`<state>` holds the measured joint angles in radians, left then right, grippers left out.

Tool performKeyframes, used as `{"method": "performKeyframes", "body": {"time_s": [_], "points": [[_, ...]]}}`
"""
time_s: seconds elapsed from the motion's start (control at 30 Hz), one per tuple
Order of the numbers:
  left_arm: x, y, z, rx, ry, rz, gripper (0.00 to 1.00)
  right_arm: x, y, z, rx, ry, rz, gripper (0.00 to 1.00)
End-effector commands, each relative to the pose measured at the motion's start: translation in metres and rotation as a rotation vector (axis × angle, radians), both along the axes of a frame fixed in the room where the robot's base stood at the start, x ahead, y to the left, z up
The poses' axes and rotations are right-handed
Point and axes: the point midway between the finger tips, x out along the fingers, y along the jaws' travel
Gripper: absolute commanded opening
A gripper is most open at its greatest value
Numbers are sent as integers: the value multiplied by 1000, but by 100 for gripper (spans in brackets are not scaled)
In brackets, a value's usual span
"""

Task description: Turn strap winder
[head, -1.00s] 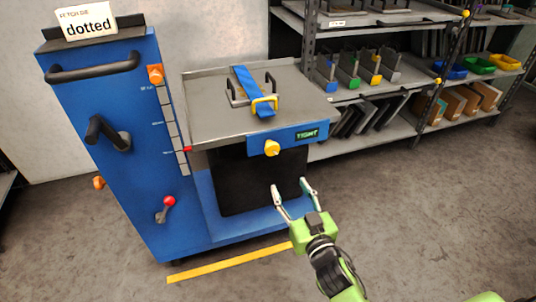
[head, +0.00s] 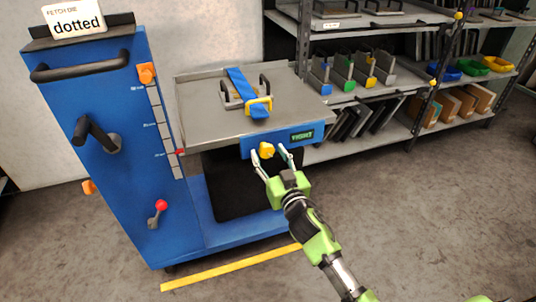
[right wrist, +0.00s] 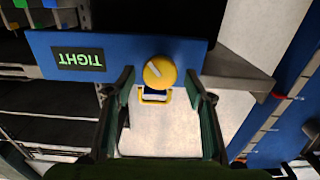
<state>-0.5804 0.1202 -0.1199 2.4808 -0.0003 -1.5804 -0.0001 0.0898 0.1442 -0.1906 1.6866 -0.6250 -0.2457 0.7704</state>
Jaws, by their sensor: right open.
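The strap winder is a yellow knob (head: 266,150) on the blue front panel (head: 252,146) of the cart's tray. It also shows in the right wrist view as a yellow knob (right wrist: 160,72), between the fingertips. A display (head: 302,135) beside it reads TIGHT, and it is upside down in the right wrist view (right wrist: 80,59). A blue strap (head: 239,84) crosses the tray through a yellow buckle (head: 259,105). My right gripper (head: 272,158) is open, its fingers on either side of the knob; I cannot tell whether they touch it. My left gripper is not in view.
The grey tray (head: 205,125) carries a die with black handles (head: 230,100) under the strap. The blue cart column (head: 100,180) with a red-knobbed lever (head: 160,206) stands left. Shelves (head: 400,97) with dies and bins stand behind right. Floor at right is clear.

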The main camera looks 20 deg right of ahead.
Motion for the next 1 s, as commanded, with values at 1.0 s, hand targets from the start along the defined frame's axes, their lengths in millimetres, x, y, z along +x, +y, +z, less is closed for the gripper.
{"method": "performKeyframes", "body": {"time_s": [1.0], "points": [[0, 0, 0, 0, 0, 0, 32, 13, 1, 1, -38, -1, 0, 11]]}}
